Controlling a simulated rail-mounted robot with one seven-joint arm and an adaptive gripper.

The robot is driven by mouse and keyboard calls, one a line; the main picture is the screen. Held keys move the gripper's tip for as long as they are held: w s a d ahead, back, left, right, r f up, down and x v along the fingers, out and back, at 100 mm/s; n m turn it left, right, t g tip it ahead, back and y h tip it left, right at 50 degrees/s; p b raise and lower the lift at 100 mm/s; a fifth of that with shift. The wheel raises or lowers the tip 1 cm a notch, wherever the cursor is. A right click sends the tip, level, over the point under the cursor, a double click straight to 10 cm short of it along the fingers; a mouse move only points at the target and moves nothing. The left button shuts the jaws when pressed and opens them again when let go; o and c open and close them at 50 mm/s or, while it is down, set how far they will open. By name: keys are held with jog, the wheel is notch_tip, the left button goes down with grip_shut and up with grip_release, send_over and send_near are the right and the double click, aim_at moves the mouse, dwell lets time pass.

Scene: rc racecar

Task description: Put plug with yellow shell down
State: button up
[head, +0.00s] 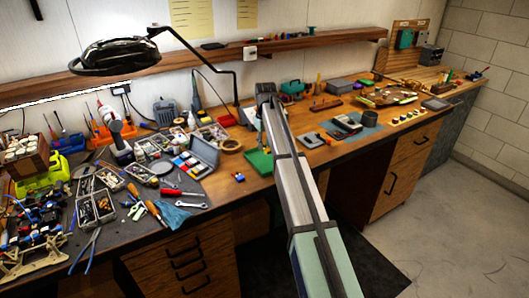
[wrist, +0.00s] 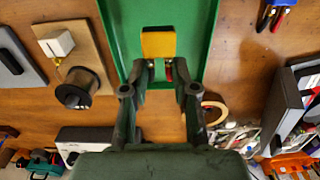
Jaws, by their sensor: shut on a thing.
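The plug with the yellow shell (wrist: 159,43) is at the tips of my gripper (wrist: 164,72) in the wrist view. My gripper is shut on it, with a small red part showing between the fingers. Behind the plug is a green tray (wrist: 125,12), which also shows on the workbench in the head view (head: 258,163). I cannot tell whether the plug touches the tray.
A wooden board (wrist: 85,40) bears a white block (wrist: 56,44) and a dark spool (wrist: 78,92), left of the tray. A tape roll (wrist: 214,104) and a grey case (wrist: 282,110) lie right. Small blue-and-red parts (wrist: 277,17) lie on bare wood. A black lamp (head: 112,56) overhangs the bench.

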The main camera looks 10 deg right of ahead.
aim_at(264, 159)
jog(key=shift+f+p, duration=0.45)
jog(key=shift+f, duration=2.1)
jog(key=shift+f, duration=0.15)
jog(key=o, duration=0.9)
jog(key=r+b, duration=0.2)
jog(key=r, duration=1)
jog(key=shift+s+r, duration=0.2)
